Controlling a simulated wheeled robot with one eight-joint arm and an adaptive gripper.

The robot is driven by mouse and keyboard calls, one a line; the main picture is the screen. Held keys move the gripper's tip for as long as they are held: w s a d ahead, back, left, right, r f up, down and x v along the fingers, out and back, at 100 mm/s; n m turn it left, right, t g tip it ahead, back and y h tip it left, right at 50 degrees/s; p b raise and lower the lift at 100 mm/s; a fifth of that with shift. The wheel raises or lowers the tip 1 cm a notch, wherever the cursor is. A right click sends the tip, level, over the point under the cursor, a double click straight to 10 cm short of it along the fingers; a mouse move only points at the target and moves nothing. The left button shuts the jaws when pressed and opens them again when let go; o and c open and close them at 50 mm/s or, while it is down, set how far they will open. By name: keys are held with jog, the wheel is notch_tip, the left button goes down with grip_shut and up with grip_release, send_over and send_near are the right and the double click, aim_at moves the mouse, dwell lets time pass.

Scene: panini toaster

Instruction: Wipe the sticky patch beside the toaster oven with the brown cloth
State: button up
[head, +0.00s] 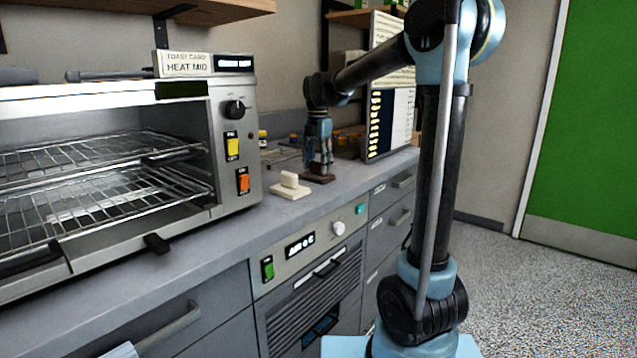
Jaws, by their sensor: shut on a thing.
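The toaster oven (240,135) stands open on the left of the counter, with wire racks inside. My gripper (319,170) points down at the counter, to the right of the oven. It is shut on the brown cloth (321,179), a small dark brown piece low at the fingertips. The cloth appears to be at the counter surface, though I cannot tell whether it presses on it. I cannot make out the sticky patch in this view.
A cream block on a flat base (290,188) sits between the oven and my gripper. Small coloured items (347,143) and a standing board (389,110) are behind my gripper. The grey counter (225,225) is bare along its front edge.

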jog(key=shift+w+a, duration=0.2)
jog(key=shift+w+a, duration=0.75)
jog(key=shift+a, duration=0.2)
jog(key=shift+r, duration=0.1)
jog(key=shift+r, duration=0.65)
jog(key=shift+f, duration=0.25)
jog(key=shift+r, duration=0.15)
